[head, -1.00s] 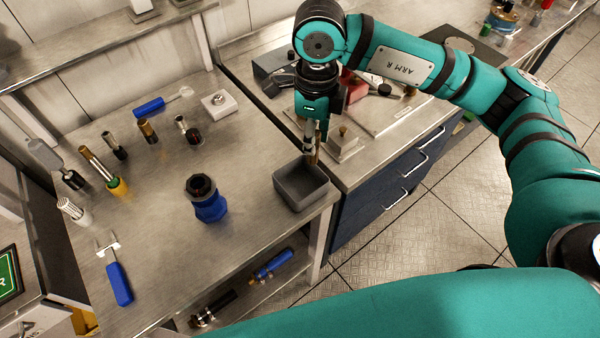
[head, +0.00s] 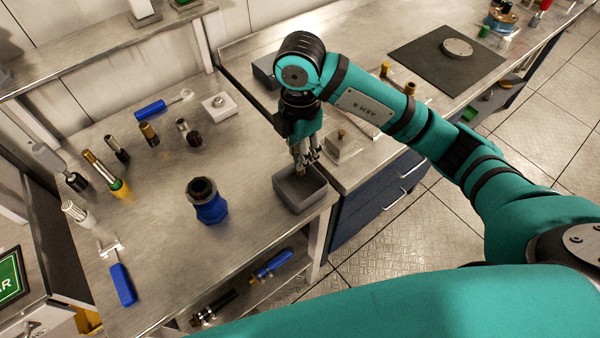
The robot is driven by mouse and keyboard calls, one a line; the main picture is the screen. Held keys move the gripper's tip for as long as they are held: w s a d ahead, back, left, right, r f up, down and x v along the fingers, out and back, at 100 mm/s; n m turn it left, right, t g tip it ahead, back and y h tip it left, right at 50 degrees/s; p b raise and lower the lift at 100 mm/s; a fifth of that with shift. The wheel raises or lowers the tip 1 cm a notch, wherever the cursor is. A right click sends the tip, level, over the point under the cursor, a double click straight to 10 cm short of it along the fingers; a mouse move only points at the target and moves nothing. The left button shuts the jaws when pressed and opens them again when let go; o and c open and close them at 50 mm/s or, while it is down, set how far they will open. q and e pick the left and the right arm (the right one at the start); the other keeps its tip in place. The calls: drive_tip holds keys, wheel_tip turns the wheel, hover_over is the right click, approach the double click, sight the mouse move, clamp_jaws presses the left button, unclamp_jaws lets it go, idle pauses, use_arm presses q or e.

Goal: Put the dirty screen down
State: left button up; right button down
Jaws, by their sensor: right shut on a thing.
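My right gripper (head: 304,162) comes down from above, over the back part of a small grey open tray (head: 303,198) at the right front corner of the steel bench. It is shut on a small brownish piece, the dirty screen (head: 300,172), which shows only in part between and below the fingers. The screen's lower end is at or just above the tray's opening; I cannot tell whether it touches the tray. My left gripper is not in view.
A blue housing with a dark open top (head: 207,201) stands mid-bench. Several fittings and brushes stand along the left and back, with a blue-handled tool (head: 121,284) at front left. A white block (head: 219,104) sits behind. The bench between housing and tray is clear.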

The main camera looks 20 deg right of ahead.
sight(300, 172)
wheel_tip(300, 172, down, 7)
drive_tip(key=shift+r+p, duration=0.1)
drive_tip(key=shift+p, duration=0.8)
drive_tip(key=shift+f, duration=0.3)
drive_tip(key=shift+f, duration=0.2)
drive_tip(key=c, duration=1.1)
unclamp_jaws()
drive_tip(key=shift+r, duration=0.1)
